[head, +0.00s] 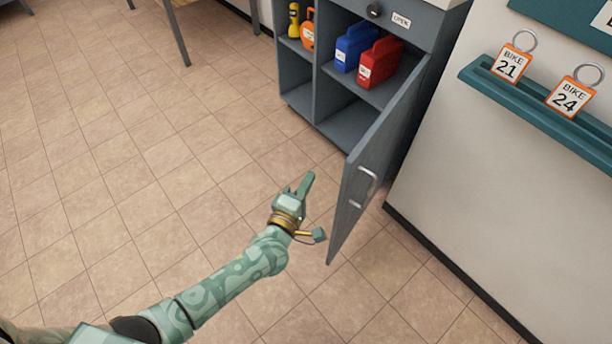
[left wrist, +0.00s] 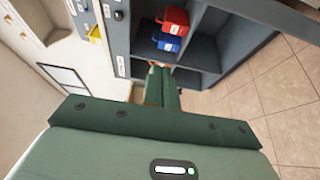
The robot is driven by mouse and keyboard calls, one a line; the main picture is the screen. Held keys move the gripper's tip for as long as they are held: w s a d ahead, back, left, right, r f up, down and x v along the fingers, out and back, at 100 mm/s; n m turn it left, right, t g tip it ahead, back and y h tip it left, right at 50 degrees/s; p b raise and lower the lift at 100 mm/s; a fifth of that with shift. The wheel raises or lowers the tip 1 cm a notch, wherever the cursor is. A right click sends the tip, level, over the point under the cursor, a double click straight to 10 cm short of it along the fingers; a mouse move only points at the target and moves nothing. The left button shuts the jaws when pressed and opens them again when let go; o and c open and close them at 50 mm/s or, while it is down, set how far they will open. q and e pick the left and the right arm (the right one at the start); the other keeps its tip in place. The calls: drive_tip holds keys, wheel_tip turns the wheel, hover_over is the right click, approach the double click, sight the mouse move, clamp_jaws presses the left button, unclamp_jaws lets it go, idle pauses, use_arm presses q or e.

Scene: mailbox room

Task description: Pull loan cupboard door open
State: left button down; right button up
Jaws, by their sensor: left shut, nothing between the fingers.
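The grey cupboard door (head: 372,165) stands swung open, out from the right side of the cupboard in the head view. Its metal handle (head: 367,186) is on the face turned to the right. My left gripper (head: 308,182) is shut and empty. In the head view it shows to the left of the door's free edge, on the inner side, away from the handle, with no clear contact. In the left wrist view its shut fingers (left wrist: 162,88) point toward the open cupboard (left wrist: 208,55). I cannot make out the door there. My right gripper is not in view.
Blue (head: 355,45) and red (head: 380,62) cases stand on the cupboard shelf. Yellow and orange items stand in the left compartment. A teal wall ledge (head: 540,110) with bike tags is at the right.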

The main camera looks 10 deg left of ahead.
use_arm(q)
drive_tip(key=d+p+v, duration=0.2)
drive_tip(key=p+v, duration=0.1)
drive_tip(key=v, duration=0.6)
drive_tip(key=s+a+f+m+g+p, duration=0.2)
drive_tip(key=s+a+f+m+g, duration=0.25)
drive_tip(key=s+f+m, duration=0.4)
drive_tip(key=s+a+f+m+g+p, duration=0.2)
drive_tip(key=s+a+f+m+g, duration=0.1)
drive_tip(key=s+f+m+g, duration=0.45)
drive_tip(key=s+a+m+g+y+p, duration=0.1)
drive_tip(key=s+a+g+p, duration=0.1)
drive_tip(key=s, duration=0.9)
drive_tip(key=s+a+f+m+g+y+p, duration=0.1)
drive_tip(key=s+a+p, duration=0.2)
drive_tip(key=s, duration=0.8)
drive_tip(key=s+a+f+m+g+y+p, duration=0.1)
drive_tip(key=s+a+g+y+p, duration=0.1)
drive_tip(key=s, duration=0.9)
drive_tip(key=shift+a+f+g, duration=0.2)
drive_tip(key=shift+a+g, duration=0.1)
drive_tip(key=shift+a, duration=0.5)
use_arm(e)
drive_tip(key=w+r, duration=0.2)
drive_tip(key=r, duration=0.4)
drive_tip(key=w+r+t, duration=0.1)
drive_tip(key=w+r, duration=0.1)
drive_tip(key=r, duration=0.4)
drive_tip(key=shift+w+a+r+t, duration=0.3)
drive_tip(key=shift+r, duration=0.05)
